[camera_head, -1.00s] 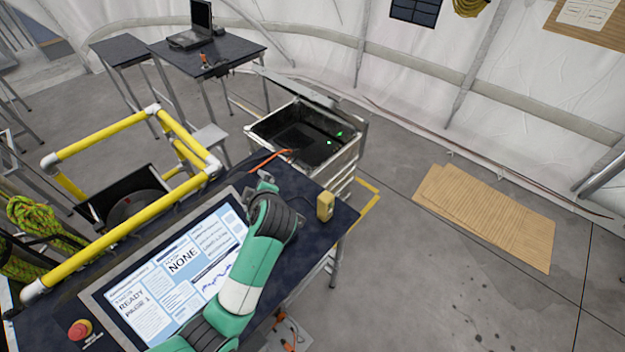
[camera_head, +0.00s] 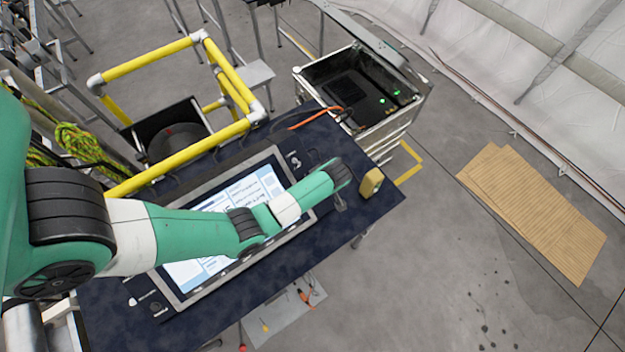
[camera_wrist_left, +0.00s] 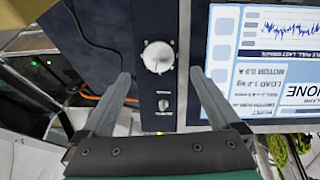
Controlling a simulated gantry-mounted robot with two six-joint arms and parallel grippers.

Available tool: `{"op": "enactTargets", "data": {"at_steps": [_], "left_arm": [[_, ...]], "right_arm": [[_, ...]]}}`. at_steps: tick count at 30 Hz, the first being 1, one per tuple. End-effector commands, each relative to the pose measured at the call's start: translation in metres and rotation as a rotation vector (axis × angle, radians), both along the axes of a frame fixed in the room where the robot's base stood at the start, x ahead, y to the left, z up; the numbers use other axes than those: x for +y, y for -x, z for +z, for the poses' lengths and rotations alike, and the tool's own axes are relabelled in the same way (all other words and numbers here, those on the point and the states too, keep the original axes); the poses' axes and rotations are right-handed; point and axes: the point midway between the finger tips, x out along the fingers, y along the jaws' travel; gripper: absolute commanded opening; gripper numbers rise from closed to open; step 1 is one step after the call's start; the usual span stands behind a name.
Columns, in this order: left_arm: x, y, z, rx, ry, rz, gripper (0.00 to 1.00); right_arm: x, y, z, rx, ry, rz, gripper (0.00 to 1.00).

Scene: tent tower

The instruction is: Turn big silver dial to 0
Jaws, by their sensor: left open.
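The big silver dial (camera_wrist_left: 158,57) is a round metal knob on a dark strip panel (camera_wrist_left: 153,20) beside the screen in the left wrist view. I cannot make out its pointer setting or scale. A smaller knob (camera_wrist_left: 163,105) sits below it. My left gripper (camera_wrist_left: 160,73) is open and empty, with one finger on each side of the dial in this view and visible gaps to it. I cannot tell its height above the panel. In the head view my left gripper (camera_head: 341,200) is over the console's right end, and the dial cannot be made out there. My right gripper is not in view.
The console screen (camera_head: 195,272) lies under my left arm. A small yellow device (camera_head: 371,182) stands right of the gripper on the table (camera_head: 350,225). An orange cable (camera_head: 317,116) runs to an open metal case (camera_head: 385,130). Yellow pipe frame (camera_head: 155,56) stands behind.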

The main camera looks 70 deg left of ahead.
Motion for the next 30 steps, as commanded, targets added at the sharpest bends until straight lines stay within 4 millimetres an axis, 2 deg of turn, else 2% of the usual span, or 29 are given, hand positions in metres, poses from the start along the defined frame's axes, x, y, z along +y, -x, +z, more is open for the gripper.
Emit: {"op": "enactTargets", "data": {"at_steps": [3, 9, 13, 21, 30], "left_arm": [[0.011, 0.002, -0.026, 0.004, 0.002, 0.002, 0.97], [0.025, 0.003, -0.062, 0.000, 0.000, 0.002, 0.97], [0.030, 0.003, -0.071, -0.001, 0.000, 0.001, 0.97], [0.030, 0.002, -0.071, -0.003, -0.001, -0.001, 0.97], [0.030, 0.003, -0.071, -0.002, -0.001, -0.001, 0.43]], "right_arm": [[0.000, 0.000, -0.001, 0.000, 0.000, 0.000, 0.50], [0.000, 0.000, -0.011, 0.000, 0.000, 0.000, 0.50], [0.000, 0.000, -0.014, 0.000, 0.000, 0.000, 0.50], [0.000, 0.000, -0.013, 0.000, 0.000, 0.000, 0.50], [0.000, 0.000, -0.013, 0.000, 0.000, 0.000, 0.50]]}}
